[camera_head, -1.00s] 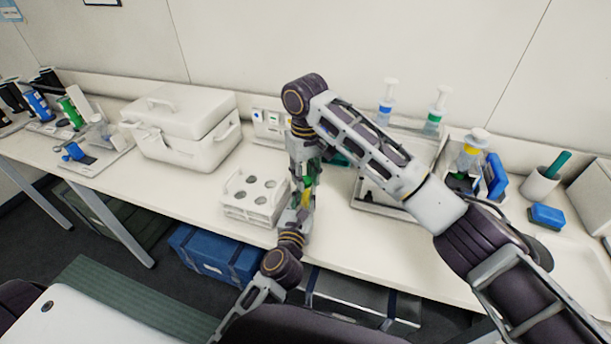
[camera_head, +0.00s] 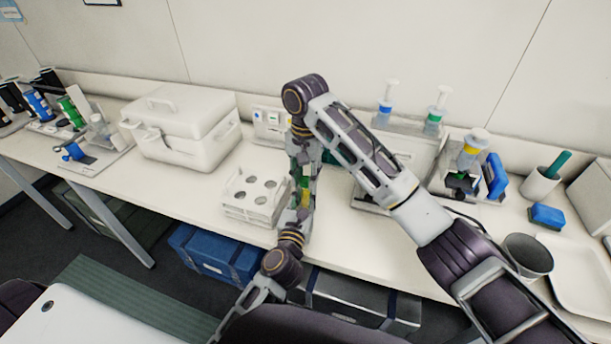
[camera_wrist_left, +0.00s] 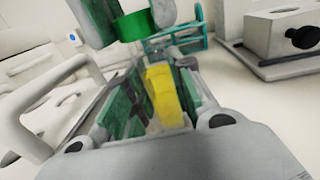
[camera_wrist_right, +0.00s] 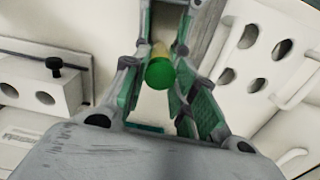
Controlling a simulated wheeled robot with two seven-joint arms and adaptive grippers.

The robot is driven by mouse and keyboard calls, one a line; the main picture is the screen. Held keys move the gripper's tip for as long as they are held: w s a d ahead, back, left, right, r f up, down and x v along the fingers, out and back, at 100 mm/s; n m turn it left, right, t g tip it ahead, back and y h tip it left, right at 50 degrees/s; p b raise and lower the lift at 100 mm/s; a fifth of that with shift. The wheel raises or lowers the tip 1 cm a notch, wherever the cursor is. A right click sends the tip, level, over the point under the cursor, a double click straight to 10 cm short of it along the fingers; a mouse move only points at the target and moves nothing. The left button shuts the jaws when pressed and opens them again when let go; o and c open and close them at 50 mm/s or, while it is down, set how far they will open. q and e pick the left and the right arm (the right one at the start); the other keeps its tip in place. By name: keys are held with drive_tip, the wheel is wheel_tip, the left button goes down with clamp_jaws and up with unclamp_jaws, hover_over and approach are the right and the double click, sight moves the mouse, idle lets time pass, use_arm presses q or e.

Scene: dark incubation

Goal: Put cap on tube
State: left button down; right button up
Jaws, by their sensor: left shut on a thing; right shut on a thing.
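My left gripper (camera_wrist_left: 160,110) is shut on a tube with yellow contents (camera_wrist_left: 163,95), which stands up between its fingers near the front of the bench. My right gripper (camera_wrist_right: 160,75) is shut on a green cap (camera_wrist_right: 160,74). The cap also shows in the left wrist view (camera_wrist_left: 133,26), above and to the left of the tube's top, apart from it in the picture. In the right wrist view the yellow of the tube shows just beyond the cap. In the head view both grippers meet right of the rack, right (camera_head: 304,158) above left (camera_head: 303,200), small and partly hidden.
A white rack with round holes (camera_head: 235,208) stands just left of my grippers. A white lidded box (camera_head: 180,140) is behind it at left. Right of my right arm are a dark grey cup (camera_head: 528,262), a white tray (camera_head: 580,285) and a blue sponge (camera_head: 547,216).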

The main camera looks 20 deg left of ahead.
drive_tip(key=m, duration=0.5)
drive_tip(key=shift+m, duration=0.4)
drive_tip(key=m, duration=1.2)
drive_tip(key=o, duration=0.6)
drive_tip(key=shift+r, duration=2.2)
drive_tip(key=shift+c, duration=0.2)
